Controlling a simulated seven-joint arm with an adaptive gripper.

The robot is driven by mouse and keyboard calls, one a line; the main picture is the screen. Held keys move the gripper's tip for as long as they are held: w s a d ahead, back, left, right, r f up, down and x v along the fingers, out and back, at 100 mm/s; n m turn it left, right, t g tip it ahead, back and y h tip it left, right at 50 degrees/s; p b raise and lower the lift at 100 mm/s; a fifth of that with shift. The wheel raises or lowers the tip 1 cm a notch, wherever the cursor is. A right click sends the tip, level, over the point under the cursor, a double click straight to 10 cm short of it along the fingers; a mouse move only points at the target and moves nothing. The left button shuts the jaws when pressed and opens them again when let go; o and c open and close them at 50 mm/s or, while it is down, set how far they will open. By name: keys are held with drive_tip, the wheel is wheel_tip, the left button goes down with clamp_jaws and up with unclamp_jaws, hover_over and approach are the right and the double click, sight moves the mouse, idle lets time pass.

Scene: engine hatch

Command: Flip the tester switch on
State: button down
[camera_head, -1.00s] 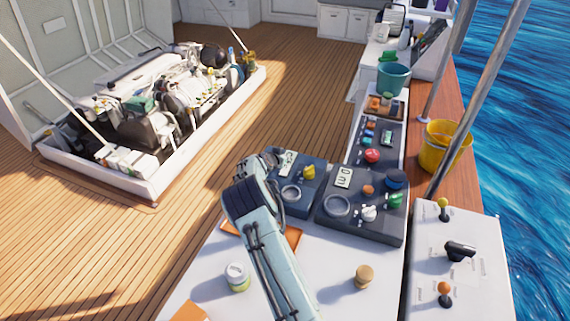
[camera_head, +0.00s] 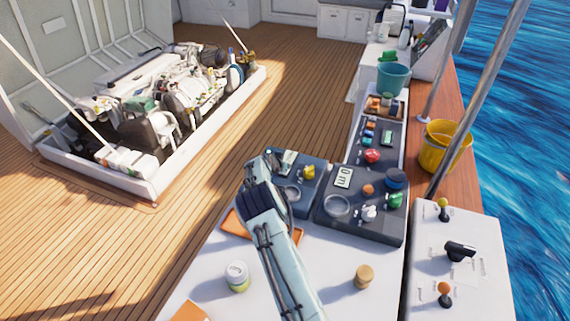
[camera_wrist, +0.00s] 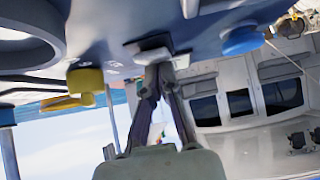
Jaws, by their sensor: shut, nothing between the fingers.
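The blue-grey panel box that I take for the tester (camera_head: 310,193) has a small display, a yellow knob (camera_head: 309,172) and a round ring. My arm covers its left part in the head view. In the wrist view, a small grey-white switch (camera_wrist: 149,46) sits on the blue panel face (camera_wrist: 195,22). My gripper (camera_wrist: 160,72) is shut and empty, its fingertips at the edge of this switch. I cannot tell whether they touch it, or which way the switch is set. The yellow knob also shows in the wrist view (camera_wrist: 86,82), left of the fingertips.
A blue knob (camera_wrist: 241,40) lies right of the fingertips. A darker panel box (camera_head: 360,215) with several knobs adjoins the tester. A jar (camera_head: 237,277) and a wooden knob-like piece (camera_head: 364,276) stand on the white top (camera_head: 325,260). A white switch box (camera_head: 475,275) stands at the right.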

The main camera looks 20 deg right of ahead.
drive_tip(key=shift+s, duration=0.1)
drive_tip(key=shift+s+a+f, duration=0.15)
drive_tip(key=shift+s+a, duration=0.4)
drive_tip(key=shift+a, duration=0.1)
drive_tip(key=shift+r, duration=0.4)
wheel_tip(320, 180, up, 3)
drive_tip(key=shift+s+a+r, duration=0.1)
drive_tip(key=shift+a, duration=0.05)
drive_tip(key=v, duration=1)
drive_tip(key=shift+s+a, duration=0.15)
drive_tip(key=shift+s, duration=0.15)
